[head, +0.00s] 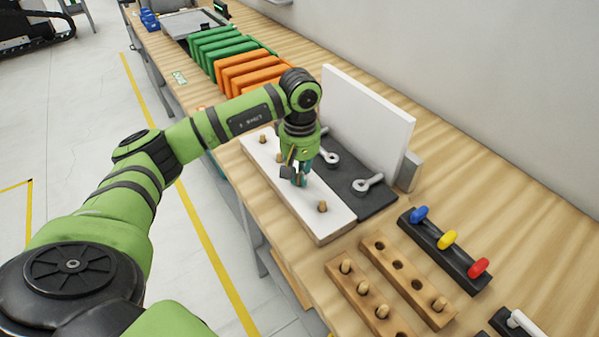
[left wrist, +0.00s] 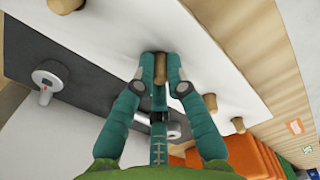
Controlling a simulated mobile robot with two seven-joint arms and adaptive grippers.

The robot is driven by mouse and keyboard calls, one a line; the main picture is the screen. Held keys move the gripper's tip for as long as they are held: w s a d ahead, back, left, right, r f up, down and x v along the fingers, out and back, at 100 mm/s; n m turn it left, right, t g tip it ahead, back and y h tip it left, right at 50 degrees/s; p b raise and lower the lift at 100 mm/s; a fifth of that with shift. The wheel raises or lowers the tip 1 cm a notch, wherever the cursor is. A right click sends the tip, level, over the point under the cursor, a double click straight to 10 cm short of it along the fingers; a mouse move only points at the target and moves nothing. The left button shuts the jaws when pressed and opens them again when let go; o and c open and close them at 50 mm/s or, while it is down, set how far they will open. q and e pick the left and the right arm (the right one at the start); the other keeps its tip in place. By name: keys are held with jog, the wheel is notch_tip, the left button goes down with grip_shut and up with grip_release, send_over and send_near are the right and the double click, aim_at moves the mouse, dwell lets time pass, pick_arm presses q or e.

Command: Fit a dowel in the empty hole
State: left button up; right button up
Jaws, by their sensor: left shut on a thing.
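The white-topped board (head: 297,203) lies on the bench with light wooden dowels standing in it, such as the near dowel (head: 322,207) and the far dowel (head: 263,139). My left gripper (head: 296,176) points down over the board's middle, between these two dowels. In the left wrist view, its fingers are shut on a dowel (left wrist: 160,68), with the end at or close to the white surface (left wrist: 230,62). I cannot tell whether that end is in a hole. Other dowels (left wrist: 208,102) stand clear of the fingers. The right gripper is not in view.
A black plate with metal eye parts (head: 368,184) and an upright white panel (head: 365,120) stand beside the board. Two wooden blocks, one with mostly open holes (head: 408,274), lie in front. A coloured-knob rack (head: 445,250) and orange and green parts (head: 245,72) flank the area.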

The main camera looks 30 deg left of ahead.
pick_arm(q)
jog(key=shift+f, duration=0.2)
dwell(0.3)
jog(key=o, duration=0.8)
jog(key=shift+r, duration=0.1)
jog(key=shift+r+p, duration=1.4)
jog(key=shift+r, duration=1.05)
